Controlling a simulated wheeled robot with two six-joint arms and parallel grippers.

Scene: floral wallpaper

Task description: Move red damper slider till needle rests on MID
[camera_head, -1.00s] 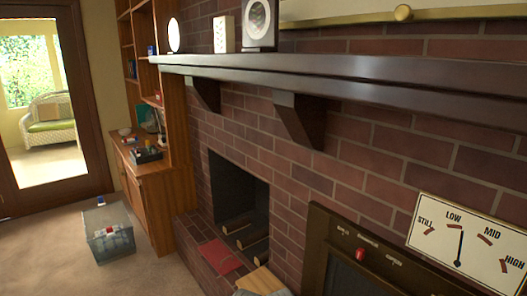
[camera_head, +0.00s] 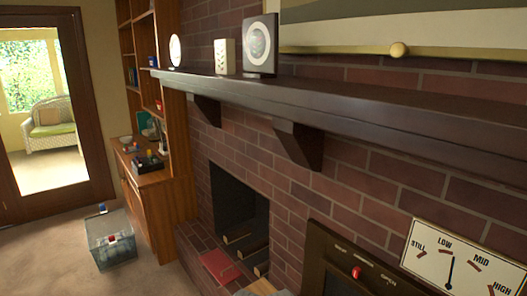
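The red damper slider (camera_head: 356,272) is a small red knob on a dark panel (camera_head: 318,246) at the lower right, below a row of small labels. The white gauge (camera_head: 425,236) beside it reads STILL, LOW, MID and HIGH. Its black needle (camera_head: 451,271) points nearly straight up, between LOW and MID and closer to LOW. The lower edge of the picture cuts off the panel and part of the gauge. Neither of my grippers is in view.
A dark mantel shelf (camera_head: 380,107) juts out above the panel on brackets (camera_head: 298,146). The brick fireplace opening holds logs (camera_head: 245,246), with a red book-like object (camera_head: 219,266) on the hearth. A clear bin (camera_head: 110,243) stands on the open carpet at left.

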